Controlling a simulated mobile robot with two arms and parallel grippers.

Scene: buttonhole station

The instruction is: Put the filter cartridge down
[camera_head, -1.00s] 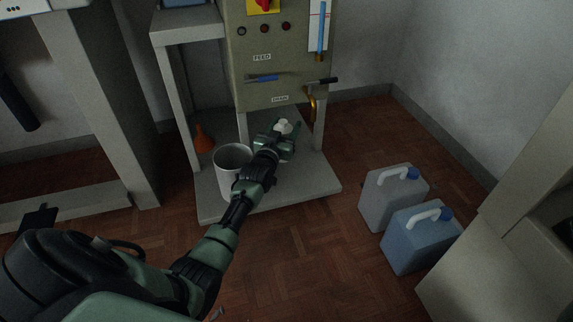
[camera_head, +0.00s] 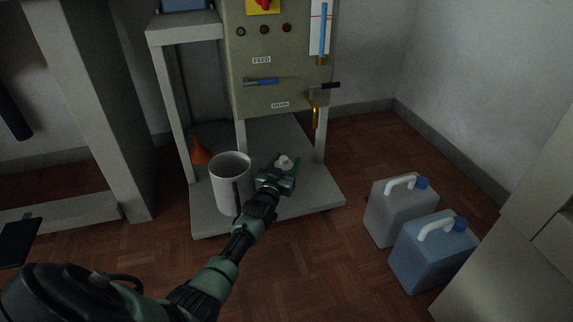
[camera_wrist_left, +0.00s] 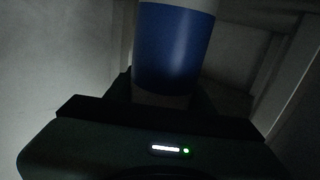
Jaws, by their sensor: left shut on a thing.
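The filter cartridge shows as a small white top (camera_head: 284,161) between the fingers of my left gripper (camera_head: 279,172) in the head view. In the left wrist view the cartridge (camera_wrist_left: 174,45) is a cylinder with a broad blue band and pale ends, upright between the fingers. My left gripper is shut on it, over the low grey shelf (camera_head: 310,196) of the station. Its lower part is hidden by the gripper, so I cannot tell whether it touches the shelf. My right gripper is not in view.
A white bucket (camera_head: 231,185) stands just left of the gripper on the shelf, with an orange funnel (camera_head: 200,151) behind it. The drain lever (camera_head: 322,87) hangs above right. A grey jug (camera_head: 396,215) and a blue jug (camera_head: 432,258) stand on the floor at right.

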